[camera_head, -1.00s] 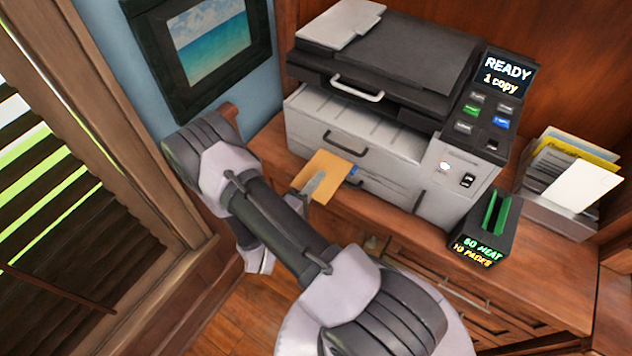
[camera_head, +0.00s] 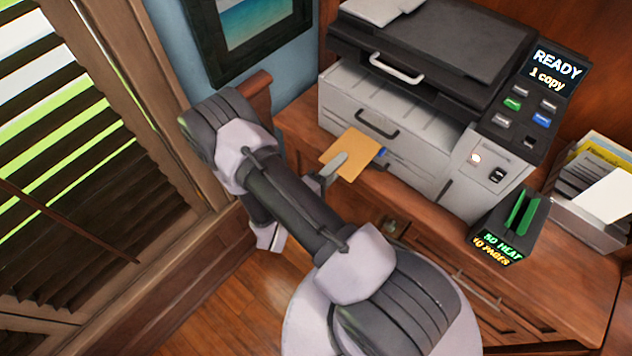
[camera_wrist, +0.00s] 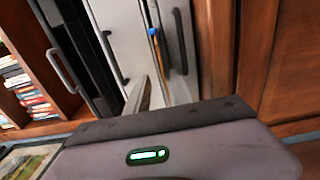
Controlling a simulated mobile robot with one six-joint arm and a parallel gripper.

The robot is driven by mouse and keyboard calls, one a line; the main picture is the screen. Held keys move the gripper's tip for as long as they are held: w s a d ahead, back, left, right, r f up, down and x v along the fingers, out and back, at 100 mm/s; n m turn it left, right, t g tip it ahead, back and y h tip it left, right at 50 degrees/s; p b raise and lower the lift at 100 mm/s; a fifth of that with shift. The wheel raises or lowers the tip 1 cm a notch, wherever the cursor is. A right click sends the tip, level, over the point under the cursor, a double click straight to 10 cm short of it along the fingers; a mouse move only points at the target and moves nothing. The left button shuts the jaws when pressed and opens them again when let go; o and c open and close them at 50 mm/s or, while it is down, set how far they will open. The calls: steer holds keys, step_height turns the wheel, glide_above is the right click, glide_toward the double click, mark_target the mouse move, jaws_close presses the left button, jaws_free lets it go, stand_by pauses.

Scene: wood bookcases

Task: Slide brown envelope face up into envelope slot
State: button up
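The brown envelope (camera_head: 357,150) is a flat tan sheet held out in front of the printer's lower drawers in the head view. In the wrist view the envelope (camera_wrist: 152,78) shows only as a thin orange edge. My gripper (camera_head: 334,166) has its grey finger over the envelope's near left edge and looks shut on it. A finger of my gripper (camera_wrist: 139,95) also shows in the wrist view. A small blue piece (camera_head: 381,152) shows at the envelope's right end, and in the wrist view (camera_wrist: 153,31). I cannot clearly make out the envelope slot.
The grey printer (camera_head: 448,163) stands on a wooden cabinet top with handled drawers. A dark box with green plates (camera_head: 508,225) is to its right, beside a paper tray (camera_head: 568,222).

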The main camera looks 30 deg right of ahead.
steer(key=p+v, duration=0.2)
steer(key=v, duration=1.2)
